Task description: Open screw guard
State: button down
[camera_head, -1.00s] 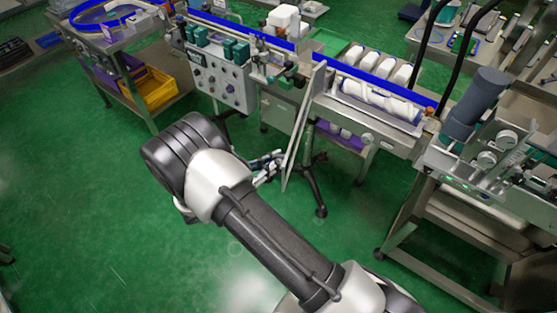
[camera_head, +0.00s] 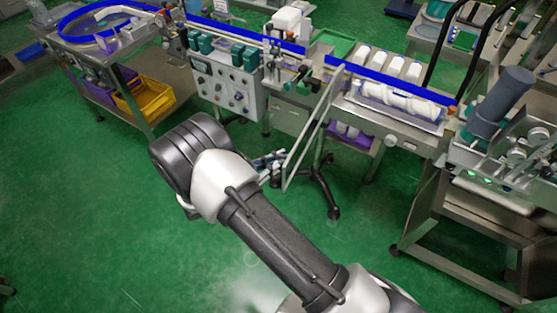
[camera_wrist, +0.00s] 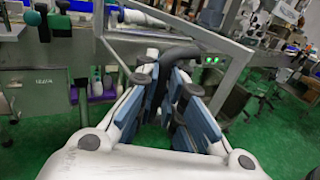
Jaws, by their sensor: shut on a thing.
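The screw guard is a clear panel in a thin metal frame (camera_head: 318,122). In the head view it stands swung out from the conveyor, at an angle towards me, and the white screw (camera_head: 400,98) behind is uncovered. My gripper (camera_head: 277,160) is at the guard's near edge, partly hidden by my arm. In the wrist view the guard's frame (camera_wrist: 215,40) crosses above and beyond the fingers. A dark curved handle (camera_wrist: 183,54) lies between the blue-padded fingers of my gripper (camera_wrist: 160,80), which is shut on it. The exact contact is partly hidden.
A control box (camera_head: 225,85) with knobs stands left of the guard. A dark stand foot (camera_head: 328,190) is on the floor just below the guard. A machine cart (camera_head: 470,225) stands at right. The green floor (camera_head: 90,220) at left is open.

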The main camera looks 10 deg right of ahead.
jog(key=shift+r, duration=0.15)
jog(key=c, duration=2)
grip_release()
jog(key=shift+o, duration=0.2)
jog(key=shift+s+a, duration=0.1)
jog(key=v, duration=1.2)
